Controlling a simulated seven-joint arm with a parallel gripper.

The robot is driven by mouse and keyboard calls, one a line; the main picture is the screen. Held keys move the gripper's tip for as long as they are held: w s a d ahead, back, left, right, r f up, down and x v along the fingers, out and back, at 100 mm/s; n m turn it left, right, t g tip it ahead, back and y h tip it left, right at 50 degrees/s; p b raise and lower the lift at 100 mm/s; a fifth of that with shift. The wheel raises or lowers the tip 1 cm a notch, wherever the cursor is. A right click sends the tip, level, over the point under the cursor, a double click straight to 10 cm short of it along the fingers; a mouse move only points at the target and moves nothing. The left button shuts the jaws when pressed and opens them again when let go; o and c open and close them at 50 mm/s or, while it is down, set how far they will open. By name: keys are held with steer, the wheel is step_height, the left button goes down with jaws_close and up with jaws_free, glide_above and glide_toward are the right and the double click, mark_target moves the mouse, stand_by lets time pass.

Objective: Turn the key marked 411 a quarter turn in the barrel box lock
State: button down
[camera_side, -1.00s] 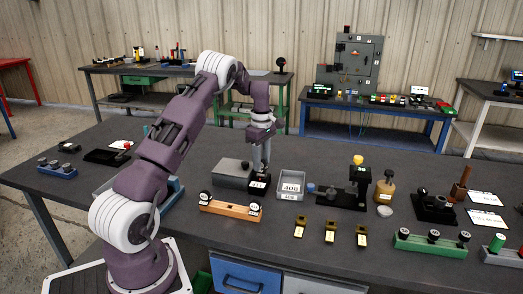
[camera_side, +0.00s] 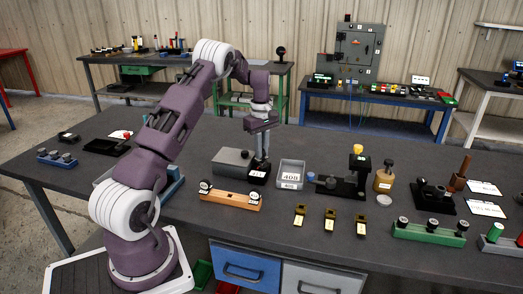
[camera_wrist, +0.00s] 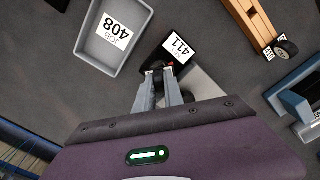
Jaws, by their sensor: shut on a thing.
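My gripper (camera_wrist: 158,76) points down at a small black block with a white label reading 411 (camera_wrist: 180,44). In the side view my gripper (camera_side: 262,155) stands over this labelled block (camera_side: 258,175), at the right end of a grey box (camera_side: 232,160). The fingers are shut on a small dark thing, which I take to be the key, right beside the 411 label. The fingers hide most of it, so its angle and how deep it sits in the lock cannot be told.
A grey tray labelled 408 (camera_wrist: 87,48) stands close beside the block. A wooden rail with black knobs (camera_side: 230,201) lies in front.

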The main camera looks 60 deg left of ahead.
steer(key=m, duration=0.3)
steer(key=shift+m, duration=0.3)
steer(key=m, duration=0.3)
steer(key=shift+m, duration=0.3)
steer(key=m, duration=0.7)
steer(key=c, duration=1.4)
jaws_free()
steer(key=shift+o, duration=0.2)
